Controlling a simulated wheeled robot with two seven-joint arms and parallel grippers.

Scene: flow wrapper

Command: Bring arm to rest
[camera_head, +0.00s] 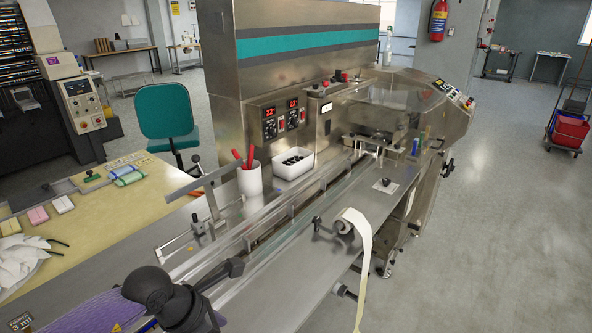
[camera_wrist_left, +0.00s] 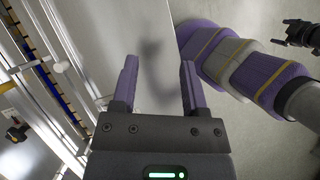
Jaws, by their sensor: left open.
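My left gripper (camera_wrist_left: 158,64) shows in the left wrist view with its two purple fingers spread apart and nothing between them. A plain light grey surface lies behind the fingers. In the head view my left arm (camera_head: 85,313) comes in at the bottom left, with a purple sleeve and a dark joint, low in front of the long steel conveyor bed (camera_head: 292,262). Its fingers cannot be made out there. Purple and grey arm links fill the right of the wrist view.
The flow wrapper (camera_head: 300,60) stands behind the bed. A white cup (camera_head: 250,181) with red handles and a white bin (camera_head: 293,164) stand beside it. A film roll (camera_head: 345,222) hangs at the front edge. A packing table (camera_head: 95,220) is at left; open floor (camera_head: 500,240) at right.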

